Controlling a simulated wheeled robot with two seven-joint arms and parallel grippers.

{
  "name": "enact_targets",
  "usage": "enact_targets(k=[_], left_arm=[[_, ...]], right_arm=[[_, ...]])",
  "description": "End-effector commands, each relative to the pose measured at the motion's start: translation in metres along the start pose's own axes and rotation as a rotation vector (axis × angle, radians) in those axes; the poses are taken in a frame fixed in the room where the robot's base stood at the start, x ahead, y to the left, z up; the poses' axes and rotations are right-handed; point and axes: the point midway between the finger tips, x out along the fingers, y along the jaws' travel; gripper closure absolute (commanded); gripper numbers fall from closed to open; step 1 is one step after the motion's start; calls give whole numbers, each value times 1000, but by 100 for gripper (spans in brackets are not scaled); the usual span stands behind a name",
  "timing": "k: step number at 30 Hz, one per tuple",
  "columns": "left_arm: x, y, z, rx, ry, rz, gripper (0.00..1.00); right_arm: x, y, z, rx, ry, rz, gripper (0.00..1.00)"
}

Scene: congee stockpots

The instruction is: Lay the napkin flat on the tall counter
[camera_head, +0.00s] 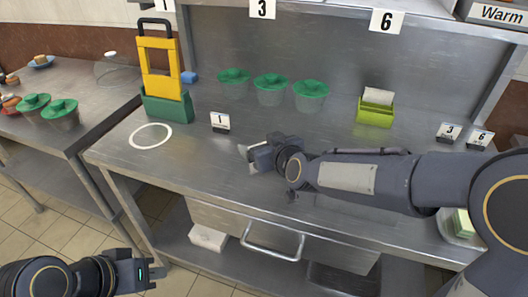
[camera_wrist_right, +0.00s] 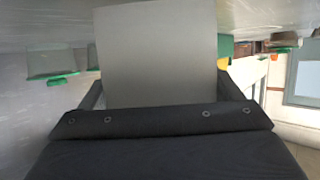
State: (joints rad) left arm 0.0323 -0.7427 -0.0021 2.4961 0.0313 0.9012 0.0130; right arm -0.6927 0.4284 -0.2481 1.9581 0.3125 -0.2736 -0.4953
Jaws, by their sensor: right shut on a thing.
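My right gripper (camera_head: 253,153) is over the middle of the tall steel counter (camera_head: 300,185), its fingers pointing left. It is shut on a pale, flat napkin (camera_wrist_right: 157,55), which fills the middle of the right wrist view between the two fingers. In the head view only a small whitish part of the napkin (camera_head: 244,151) shows at the fingertips. I cannot tell whether it touches the counter. My left gripper (camera_head: 145,272) is low at the bottom left, in front of the counter and apart from it; its finger opening is unclear.
A lime-green holder (camera_head: 375,114) with white napkins stands at the back right. Several green-lidded cups (camera_head: 271,90) line the back. A yellow and green stand (camera_head: 166,105), white ring (camera_head: 150,136) and number sign (camera_head: 220,122) are to the left. The counter's front left is clear.

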Motion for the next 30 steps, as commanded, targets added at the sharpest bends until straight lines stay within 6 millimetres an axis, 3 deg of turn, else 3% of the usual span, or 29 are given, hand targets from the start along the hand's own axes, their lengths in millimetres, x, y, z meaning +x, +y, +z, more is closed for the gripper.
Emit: enact_targets(k=[1,13,14,16,26,30], left_arm=[[5,-2,2,0,0,0,100],[7,-3,4,0,0,0,100],[6,-2,3,0,0,0,100],[5,-2,3,0,0,0,100],[0,0,0,0,0,0,100],[-3,1,-1,0,0,0,100]], right_arm=[[3,1,9,1,-2,1,36],[5,0,12,0,0,0,36],[4,0,11,0,1,0,11],[4,0,10,0,0,0,2],[1,0,4,0,1,0,0],[-20,-1,4,0,4,-1,0]])
